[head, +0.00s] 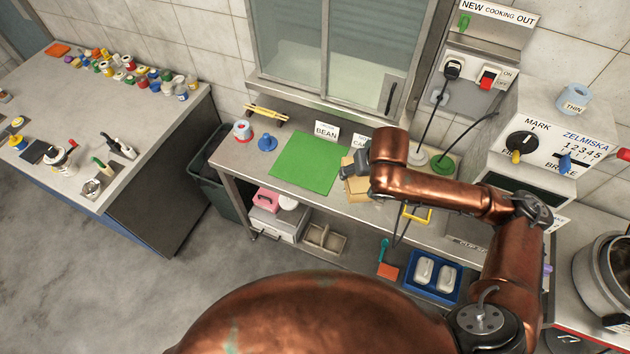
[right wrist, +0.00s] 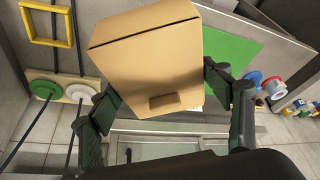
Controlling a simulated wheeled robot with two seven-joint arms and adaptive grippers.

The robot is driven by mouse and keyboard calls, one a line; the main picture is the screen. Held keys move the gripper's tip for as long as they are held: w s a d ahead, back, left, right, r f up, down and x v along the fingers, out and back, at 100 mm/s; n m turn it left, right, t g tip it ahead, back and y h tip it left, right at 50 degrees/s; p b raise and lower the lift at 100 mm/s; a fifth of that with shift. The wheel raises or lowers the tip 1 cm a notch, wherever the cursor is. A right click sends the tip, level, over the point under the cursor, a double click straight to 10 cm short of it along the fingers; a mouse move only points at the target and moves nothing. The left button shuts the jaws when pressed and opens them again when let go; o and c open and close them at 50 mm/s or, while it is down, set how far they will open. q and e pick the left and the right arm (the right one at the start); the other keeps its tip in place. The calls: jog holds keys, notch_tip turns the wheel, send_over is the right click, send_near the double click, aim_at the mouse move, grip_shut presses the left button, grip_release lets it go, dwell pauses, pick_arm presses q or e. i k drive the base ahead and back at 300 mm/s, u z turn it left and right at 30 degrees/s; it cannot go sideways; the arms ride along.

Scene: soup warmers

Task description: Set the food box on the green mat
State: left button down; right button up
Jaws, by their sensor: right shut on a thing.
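The food box (right wrist: 150,55) is a brown cardboard box with a small flap slot. My right gripper (right wrist: 165,105) is shut on it, one finger on each side, in the right wrist view. In the head view the box (head: 357,189) shows only partly behind my right gripper (head: 352,172) and arm, just right of the green mat. The green mat (head: 305,162) lies flat and bare on the counter; it also shows beside the box in the right wrist view (right wrist: 236,55). Whether the box touches the counter is unclear. My left gripper is not in view.
White label cards, one reading BEAN (head: 326,131), stand behind the mat. A blue knob-like item (head: 267,142) and a white-and-red roll (head: 242,130) sit to its left. A green round plate (head: 442,164) and a yellow frame (head: 416,213) are to the right.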

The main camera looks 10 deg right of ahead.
aim_at(314, 152)
jog(key=z, duration=0.05)
jog(key=k, duration=0.65)
jog(key=u, duration=0.7)
jog(key=i, duration=1.35)
jog(key=z, duration=0.4)
